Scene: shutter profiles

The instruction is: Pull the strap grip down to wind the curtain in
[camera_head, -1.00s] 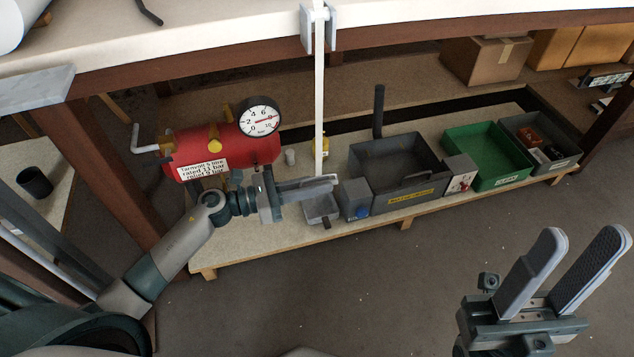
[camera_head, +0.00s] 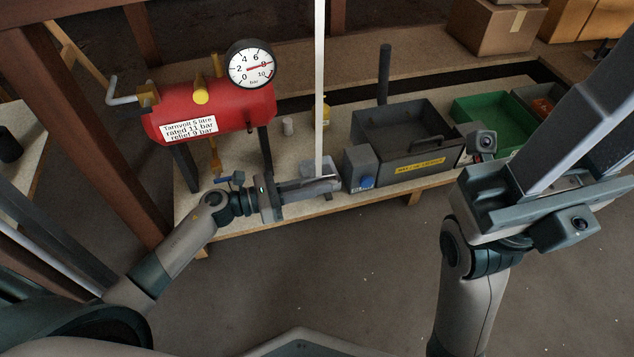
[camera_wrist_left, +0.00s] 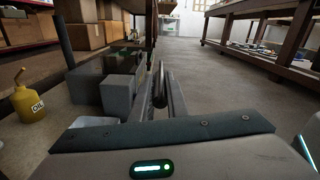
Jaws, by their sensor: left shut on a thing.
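The white strap (camera_head: 319,90) hangs straight down from above the head view to my left gripper (camera_head: 325,186). The left gripper's jaws are shut at the strap's lower end, on the grip, mostly hidden between the fingers in that view. In the left wrist view a dark, rod-like strap grip (camera_wrist_left: 159,86) shows between the two fingers. My right gripper (camera_head: 590,120) is raised close to the head camera at the right, its fingers apart with nothing seen between them; the tips run to the frame edge. The curtain is not in view.
A low bench carries a red tank (camera_head: 212,112) with a gauge, a grey bin (camera_head: 408,174), a green bin (camera_head: 497,122) and a yellow bottle (camera_head: 321,113). A small grey box (camera_head: 359,170) stands just right of the left gripper. Floor in front is clear.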

